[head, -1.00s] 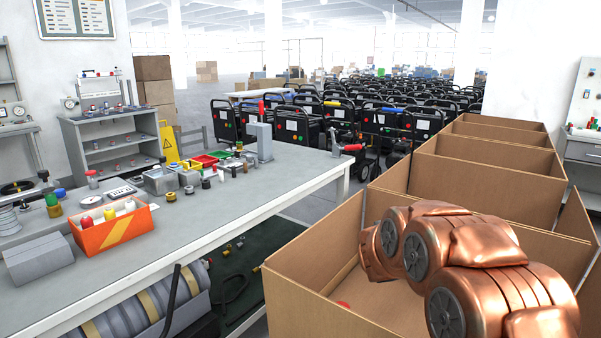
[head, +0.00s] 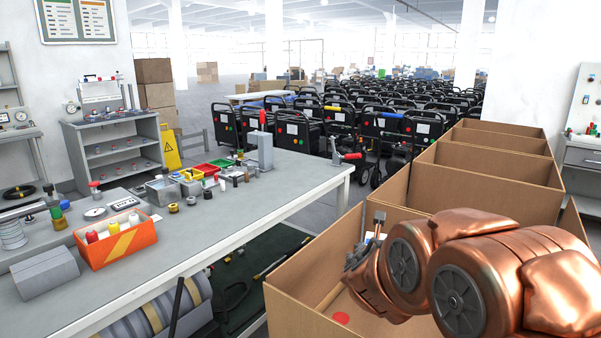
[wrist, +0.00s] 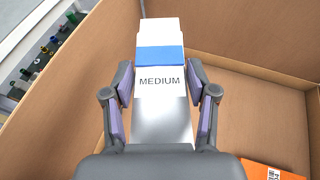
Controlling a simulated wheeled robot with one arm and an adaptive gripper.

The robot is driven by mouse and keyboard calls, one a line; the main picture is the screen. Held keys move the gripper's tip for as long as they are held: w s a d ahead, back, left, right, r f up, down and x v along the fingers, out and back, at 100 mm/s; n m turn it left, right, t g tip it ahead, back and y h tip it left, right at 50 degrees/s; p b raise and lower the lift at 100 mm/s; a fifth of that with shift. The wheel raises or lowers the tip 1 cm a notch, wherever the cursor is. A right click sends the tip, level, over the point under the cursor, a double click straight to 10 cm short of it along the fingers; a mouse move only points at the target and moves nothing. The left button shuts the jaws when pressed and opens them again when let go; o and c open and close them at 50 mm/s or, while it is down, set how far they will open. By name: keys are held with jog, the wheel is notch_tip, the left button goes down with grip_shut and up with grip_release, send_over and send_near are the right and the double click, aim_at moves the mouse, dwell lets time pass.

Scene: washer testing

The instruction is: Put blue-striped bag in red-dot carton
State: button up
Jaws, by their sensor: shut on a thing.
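The blue-striped bag (wrist: 160,105) is silver and white with a blue band and the word MEDIUM. My gripper (wrist: 160,82) is shut on it, one finger on each side, and the bag points away from the wrist. The carton's walls and floor (wrist: 255,112) lie around and below the bag in the wrist view.
An orange packet (wrist: 268,172) with a printed label lies low at the right in the wrist view. More open cartons (head: 490,178) stand in a row behind. A grey workbench (head: 230,222) with an orange bin (head: 116,240) and small parts stands left.

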notch_tip(320, 180, up, 17)
jog(key=p, duration=1.5)
jog(key=shift+f, duration=0.1)
